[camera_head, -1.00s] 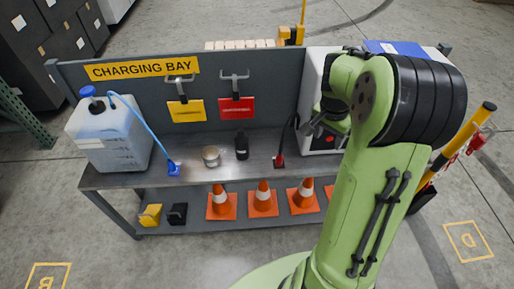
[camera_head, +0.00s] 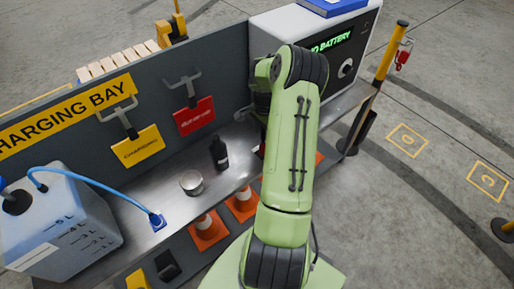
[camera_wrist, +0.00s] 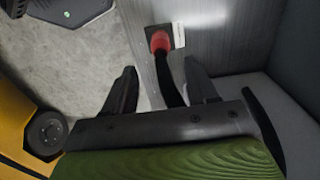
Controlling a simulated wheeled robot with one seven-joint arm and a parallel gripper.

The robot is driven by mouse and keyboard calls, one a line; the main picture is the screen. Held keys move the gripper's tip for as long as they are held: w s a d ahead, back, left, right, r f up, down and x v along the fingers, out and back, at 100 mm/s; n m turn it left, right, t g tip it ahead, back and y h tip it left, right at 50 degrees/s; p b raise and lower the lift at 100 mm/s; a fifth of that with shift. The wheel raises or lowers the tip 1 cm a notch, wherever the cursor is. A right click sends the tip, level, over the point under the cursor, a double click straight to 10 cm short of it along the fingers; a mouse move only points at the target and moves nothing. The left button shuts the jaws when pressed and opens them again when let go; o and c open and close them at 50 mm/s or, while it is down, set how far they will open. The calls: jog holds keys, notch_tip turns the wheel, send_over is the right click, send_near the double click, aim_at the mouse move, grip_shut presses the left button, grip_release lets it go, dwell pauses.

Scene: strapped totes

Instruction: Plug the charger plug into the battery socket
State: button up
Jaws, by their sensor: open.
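In the wrist view my gripper (camera_wrist: 161,70) is open, a dark finger on either side. A black cable (camera_wrist: 170,85) runs between the fingers to a red plug end (camera_wrist: 160,41). The plug end sits at a dark square piece with a white tag, near the bench edge, a little beyond the fingertips. The fingers are apart from the plug. In the head view my arm hides the gripper and most of the plug. The white charger box (camera_head: 285,31) stands on the bench's right end, its green display ending in "BATTERY". I cannot make out a battery socket.
On the bench (camera_head: 183,208) stand a dark bottle (camera_head: 219,153), a tin (camera_head: 191,183), a blue connector (camera_head: 157,221) and a pale blue jug (camera_head: 60,225) with a blue hose. Orange cones (camera_head: 208,229) stand below.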

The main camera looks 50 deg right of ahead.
aim_at(263, 143)
jog(key=shift+w+a+f+b, duration=0.1)
jog(key=shift+f+b, duration=0.25)
jog(key=shift+f, duration=0.1)
notch_tip(263, 143, down, 8)
jog(key=b, duration=0.6)
jog(key=shift+f, duration=0.1)
dwell(0.6)
grip_shut()
jog(key=shift+p, duration=0.3)
